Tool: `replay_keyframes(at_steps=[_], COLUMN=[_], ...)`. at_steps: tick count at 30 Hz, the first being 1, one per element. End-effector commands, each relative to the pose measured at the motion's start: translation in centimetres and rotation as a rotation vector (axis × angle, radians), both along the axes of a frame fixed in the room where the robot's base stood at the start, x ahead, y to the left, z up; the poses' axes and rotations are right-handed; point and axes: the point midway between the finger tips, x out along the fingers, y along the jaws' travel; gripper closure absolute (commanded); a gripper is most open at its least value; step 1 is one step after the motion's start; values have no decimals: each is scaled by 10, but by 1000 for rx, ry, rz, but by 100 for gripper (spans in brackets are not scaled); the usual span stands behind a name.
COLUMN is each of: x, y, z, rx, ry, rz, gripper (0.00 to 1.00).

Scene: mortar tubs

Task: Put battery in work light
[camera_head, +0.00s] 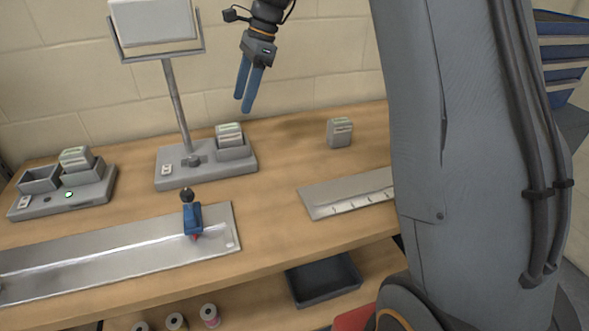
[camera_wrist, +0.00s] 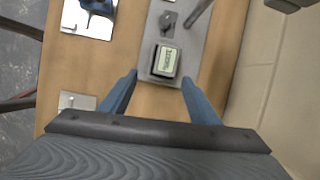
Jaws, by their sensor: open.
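The work light has a lamp head (camera_head: 155,27) on a pole above a grey base (camera_head: 172,177). A battery (camera_head: 229,133) with a pale label sits in the socket on the right of that base; it also shows in the wrist view (camera_wrist: 166,60). A second battery (camera_head: 76,158) stands in the right bay of the charger (camera_head: 93,194), whose left bay is empty. A third, loose battery (camera_head: 340,132) stands upright on the bench at right. My gripper (camera_head: 243,106) is open and empty, above and apart from the work light's battery, which shows between its fingers (camera_wrist: 158,77).
A metal plate with a blue tool (camera_head: 192,216) lies at the front left. A marked metal plate (camera_head: 340,194) lies at the right. Below are a dark tray (camera_head: 323,280) and several spools (camera_head: 210,315). The wall (camera_head: 330,40) stands behind the bench (camera_head: 285,155).

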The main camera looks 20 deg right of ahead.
Motion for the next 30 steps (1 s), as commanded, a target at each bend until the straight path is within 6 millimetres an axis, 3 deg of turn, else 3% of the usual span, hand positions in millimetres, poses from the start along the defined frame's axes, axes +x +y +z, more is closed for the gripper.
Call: replay_keyframes(at_steps=[5, 12, 18, 22, 30], x=[-66, -186, -265, -289, -294], y=[-25, -63, -79, -83, -83], z=[-36, -92, -122, -131, -133], rx=[-116, -281, -346, -360, -362], ry=[-110, -254, -320, -338, -341], rz=[304, 907, 1309, 1436, 1469], gripper=[44, 44, 44, 44, 44])
